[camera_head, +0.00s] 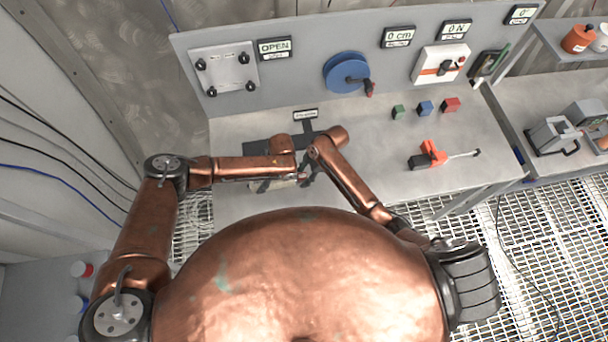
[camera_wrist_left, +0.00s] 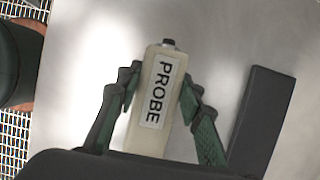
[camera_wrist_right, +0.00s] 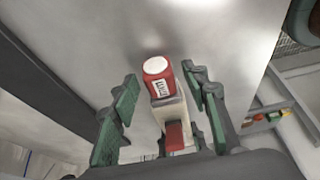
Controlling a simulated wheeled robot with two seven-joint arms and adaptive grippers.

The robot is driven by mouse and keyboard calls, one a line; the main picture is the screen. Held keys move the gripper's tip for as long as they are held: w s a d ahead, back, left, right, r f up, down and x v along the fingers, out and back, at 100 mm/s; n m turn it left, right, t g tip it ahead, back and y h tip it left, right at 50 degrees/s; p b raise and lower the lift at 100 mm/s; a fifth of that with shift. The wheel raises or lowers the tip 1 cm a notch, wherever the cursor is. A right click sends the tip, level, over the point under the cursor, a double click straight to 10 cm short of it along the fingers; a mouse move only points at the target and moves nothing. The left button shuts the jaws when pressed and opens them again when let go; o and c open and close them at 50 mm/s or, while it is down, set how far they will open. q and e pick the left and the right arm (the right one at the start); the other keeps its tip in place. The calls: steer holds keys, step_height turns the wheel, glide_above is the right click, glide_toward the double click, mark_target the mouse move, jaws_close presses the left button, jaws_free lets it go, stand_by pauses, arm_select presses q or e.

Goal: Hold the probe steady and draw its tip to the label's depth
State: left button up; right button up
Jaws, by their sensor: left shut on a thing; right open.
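The cream probe body (camera_wrist_left: 152,108) with its black-on-white PROBE label lies between the green pads of my left gripper (camera_wrist_left: 160,97), which is shut on it. A short dark stub shows at its far end. In the right wrist view a red piece (camera_wrist_right: 160,84) with a white round top and a small unreadable label sits on a cream body (camera_wrist_right: 172,115). My right gripper (camera_wrist_right: 158,85) is open around it, one finger on each side with gaps. In the head view both grippers are close together low over the bench, and my arms hide most of the probe.
The steel bench (camera_head: 375,160) carries an orange tool (camera_head: 430,155) and green (camera_head: 398,112), blue (camera_head: 425,108) and red (camera_head: 451,104) blocks. The back panel holds a blue wheel (camera_head: 345,72) and a display reading 0 cm (camera_head: 397,36). A dark bar (camera_wrist_left: 262,118) runs beside my left gripper.

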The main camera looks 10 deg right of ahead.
steer(key=shift+c, duration=0.6)
jaws_close()
steer(key=shift+d, duration=0.15)
